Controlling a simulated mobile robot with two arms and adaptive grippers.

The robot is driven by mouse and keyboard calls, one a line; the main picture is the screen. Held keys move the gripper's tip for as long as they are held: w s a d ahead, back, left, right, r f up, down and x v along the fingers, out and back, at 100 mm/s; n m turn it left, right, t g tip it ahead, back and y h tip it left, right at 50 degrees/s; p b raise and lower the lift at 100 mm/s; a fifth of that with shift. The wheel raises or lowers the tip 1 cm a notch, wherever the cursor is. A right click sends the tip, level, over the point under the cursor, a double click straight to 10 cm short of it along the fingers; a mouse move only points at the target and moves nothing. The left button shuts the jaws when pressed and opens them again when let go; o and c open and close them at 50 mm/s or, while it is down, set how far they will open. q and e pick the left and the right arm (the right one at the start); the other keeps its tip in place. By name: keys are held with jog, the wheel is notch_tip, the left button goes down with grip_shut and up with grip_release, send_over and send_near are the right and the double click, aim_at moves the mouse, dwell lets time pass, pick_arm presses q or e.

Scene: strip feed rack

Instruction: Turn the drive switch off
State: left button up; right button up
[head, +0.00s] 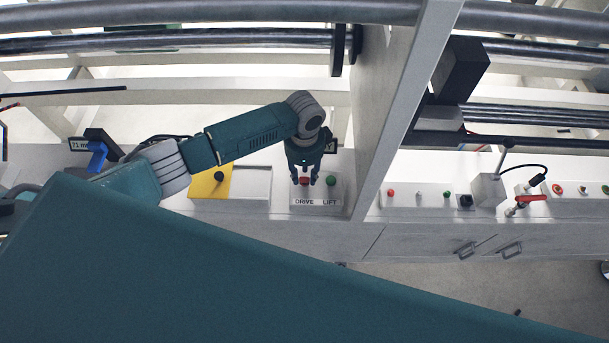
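The drive switch (304,181) is a small red knob on a light panel (316,208), above the label DRIVE. A green knob (331,180) is to its right, above the label LIFT. My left gripper (305,180) points down at the drive switch. Its two dark fingers are apart, one on each side of the red knob as seen from above. I cannot tell whether they touch it or how high they are above it. The gripper hides the far part of the knob. My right gripper is not in view.
A yellow plate with a black knob (218,176) is left of the panel. A tall grey upright (397,115) stands just to its right. Beyond it are more buttons and a red-handled lever (530,199). Metal rollers (180,39) run across the back.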

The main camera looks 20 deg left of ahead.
aim_at(305, 178)
pick_arm(q)
notch_tip(305, 178, up, 10)
jog(key=shift+r, duration=0.15)
dwell(0.6)
